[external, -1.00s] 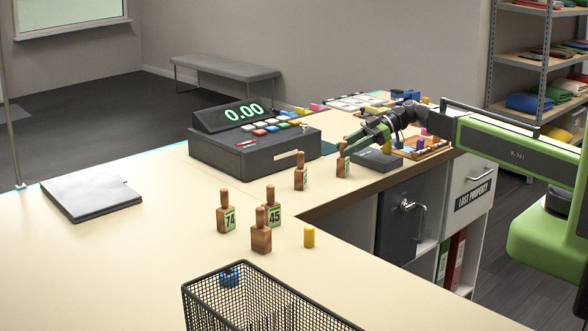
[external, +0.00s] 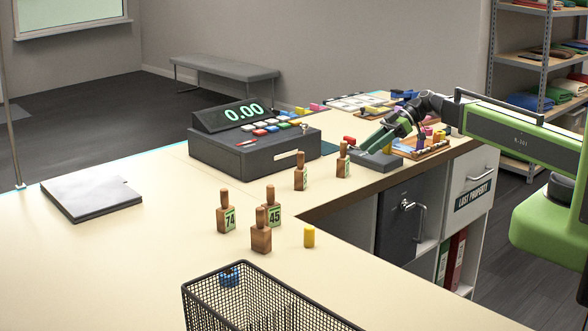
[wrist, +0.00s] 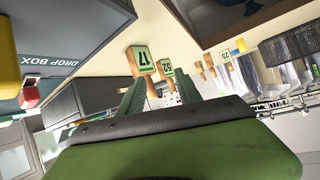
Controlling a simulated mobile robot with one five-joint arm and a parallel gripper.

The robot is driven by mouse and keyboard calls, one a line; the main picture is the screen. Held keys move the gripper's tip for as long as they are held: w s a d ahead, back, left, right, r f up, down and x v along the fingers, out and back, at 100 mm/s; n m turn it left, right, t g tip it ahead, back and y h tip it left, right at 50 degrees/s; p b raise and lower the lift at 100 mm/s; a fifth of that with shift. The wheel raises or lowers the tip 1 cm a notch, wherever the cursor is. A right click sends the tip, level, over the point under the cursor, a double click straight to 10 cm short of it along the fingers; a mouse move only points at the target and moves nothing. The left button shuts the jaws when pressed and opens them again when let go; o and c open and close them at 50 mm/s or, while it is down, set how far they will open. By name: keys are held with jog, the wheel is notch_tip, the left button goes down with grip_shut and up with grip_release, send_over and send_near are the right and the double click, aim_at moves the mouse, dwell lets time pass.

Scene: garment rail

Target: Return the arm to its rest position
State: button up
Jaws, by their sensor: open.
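My arm reaches in from the right in the external view, over the counter (external: 130,270). My gripper (external: 374,142) is open and empty, its green fingers pointing down and left above the far part of the counter. It is to the right of a wooden numbered stamp-like block (external: 343,161) and looks apart from it. In the wrist view my gripper (wrist: 160,92) shows two spread green fingers with nothing held between them. Numbered blocks, one of them close (wrist: 143,60), stand beyond the fingertips.
A dark till (external: 250,150) stands left of my gripper. More wooden blocks (external: 261,238), a yellow cylinder (external: 309,237) and a wire basket (external: 250,305) are nearer. A wooden tray (external: 420,148) with small items lies right of my fingers. A grey shelf (external: 545,60) stands behind.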

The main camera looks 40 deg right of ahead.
jog(key=s+f+m+g+h+p, duration=0.1)
jog(key=s+f+m+g+h, duration=0.3)
jog(key=s, duration=0.5)
jog(key=s+d+f+m+h+b, duration=0.2)
jog(key=d+f+m+h+b, duration=0.1)
jog(key=d+f+m+h, duration=0.5)
notch_tip(320, 180, up, 14)
jog(key=p, duration=1.4)
jog(key=shift+d+f+y+p, duration=0.2)
jog(key=shift+y+p, duration=0.1)
jog(key=shift+o, duration=0.5)
jog(key=shift+s+f, duration=0.1)
jog(key=shift+f, duration=0.1)
